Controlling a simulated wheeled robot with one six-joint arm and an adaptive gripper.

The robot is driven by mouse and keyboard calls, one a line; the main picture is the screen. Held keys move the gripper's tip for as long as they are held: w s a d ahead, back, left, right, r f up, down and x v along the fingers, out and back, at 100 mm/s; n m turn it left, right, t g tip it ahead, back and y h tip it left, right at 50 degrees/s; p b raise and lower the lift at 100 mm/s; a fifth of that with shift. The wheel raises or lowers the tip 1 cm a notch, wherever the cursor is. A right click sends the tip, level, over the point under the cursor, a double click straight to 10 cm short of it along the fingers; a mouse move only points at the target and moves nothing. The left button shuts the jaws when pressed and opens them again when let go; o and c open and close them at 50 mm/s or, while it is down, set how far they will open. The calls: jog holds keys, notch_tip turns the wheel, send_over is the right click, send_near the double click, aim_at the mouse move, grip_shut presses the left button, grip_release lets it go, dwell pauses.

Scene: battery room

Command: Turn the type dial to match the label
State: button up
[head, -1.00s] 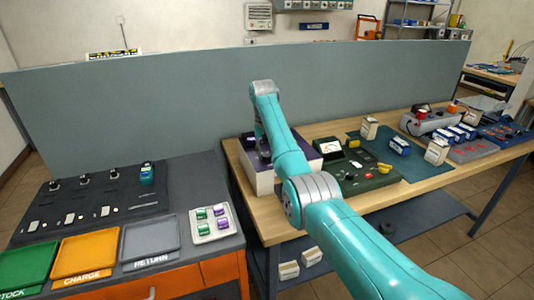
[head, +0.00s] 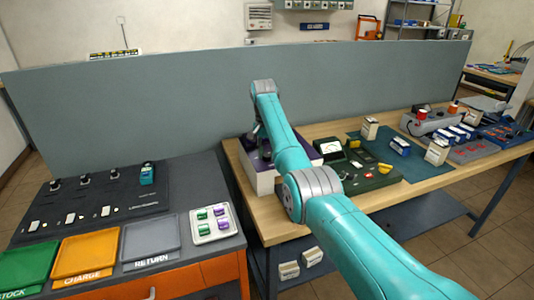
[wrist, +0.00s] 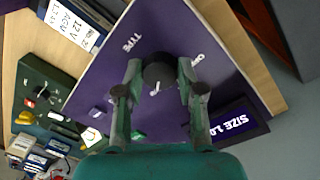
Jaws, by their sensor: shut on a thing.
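A purple panel (wrist: 185,25) marked TYPE fills the middle of the wrist view. The black round type dial (wrist: 158,68) stands on it, with small white marks around it. My gripper (wrist: 158,78) is shut on the dial, one finger on each side. The dial's exact pointing is unclear. A white label (wrist: 72,22) reading about "AGV 12 V" lies beside the panel, partly cut off. A second label (wrist: 229,120) reads "SIZE 1.0". In the head view the purple and white box (head: 265,182) sits on the wooden bench, partly hidden by my arm.
A green meter box (head: 378,180) stands right of the purple box. Several small cartons and grey devices lie farther right. A dark bench with green, orange and grey trays (head: 150,240) and a white tray (head: 229,236) is at left. A grey partition (head: 170,110) stands behind.

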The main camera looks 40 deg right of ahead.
aim_at(265, 155)
jog(key=o, duration=1.1)
jog(key=shift+f, duration=0.1)
jog(key=shift+o, duration=0.2)
notch_tip(265, 155, up, 12)
jog(key=shift+w+a, duration=0.15)
jog(key=shift+w, duration=0.15)
